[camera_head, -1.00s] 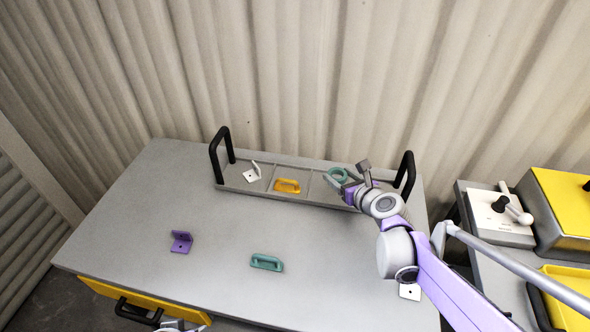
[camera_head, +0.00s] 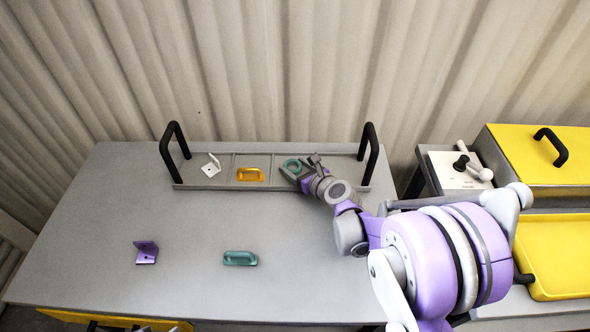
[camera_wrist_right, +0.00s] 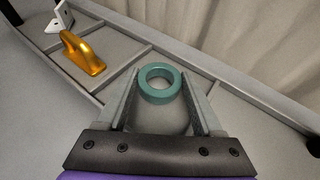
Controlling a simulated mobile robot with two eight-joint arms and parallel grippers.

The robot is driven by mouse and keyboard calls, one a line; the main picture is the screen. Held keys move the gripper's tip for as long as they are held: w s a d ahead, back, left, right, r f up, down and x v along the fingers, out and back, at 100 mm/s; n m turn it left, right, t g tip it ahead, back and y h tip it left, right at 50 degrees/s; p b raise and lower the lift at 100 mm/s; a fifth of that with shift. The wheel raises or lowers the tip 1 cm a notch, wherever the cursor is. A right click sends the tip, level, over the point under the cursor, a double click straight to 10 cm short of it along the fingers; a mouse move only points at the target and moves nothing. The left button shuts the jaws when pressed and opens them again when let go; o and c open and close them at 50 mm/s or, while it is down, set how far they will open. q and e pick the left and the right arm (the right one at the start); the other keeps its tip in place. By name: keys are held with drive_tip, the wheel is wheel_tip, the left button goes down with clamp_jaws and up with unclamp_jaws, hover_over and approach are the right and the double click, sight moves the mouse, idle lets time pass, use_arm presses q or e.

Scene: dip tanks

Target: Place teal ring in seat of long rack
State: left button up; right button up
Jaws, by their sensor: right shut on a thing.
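The teal ring (camera_head: 287,163) is between the fingertips of my right gripper (camera_head: 297,170), at the right part of the long rack (camera_head: 215,187). In the right wrist view the ring (camera_wrist_right: 160,97) lies flat between the two fingers (camera_wrist_right: 163,92), its hole facing up. It is over the compartment right of the orange handle; I cannot tell whether it touches the rack floor. The wrist hides part of the rack's right end. A grey piece at the bottom edge of the head view may be my left gripper (camera_head: 142,328); its jaws cannot be made out.
The rack also holds a white bracket (camera_head: 211,168) and an orange handle (camera_head: 250,175); black handles stand at both ends. A purple bracket (camera_head: 147,252) and a teal handle (camera_head: 240,258) lie on the grey table (camera_head: 80,220). Yellow containers (camera_head: 555,255) stand at the right.

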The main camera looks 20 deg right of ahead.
drive_tip(key=shift+f, duration=0.3)
drive_tip(key=shift+f, duration=0.15)
drive_tip(key=o, duration=1.4)
drive_tip(key=shift+s+r, duration=0.1)
drive_tip(key=shift+r, duration=0.2)
drive_tip(key=p+v, duration=0.1)
drive_tip(key=v, duration=1)
drive_tip(key=shift+s, duration=0.45)
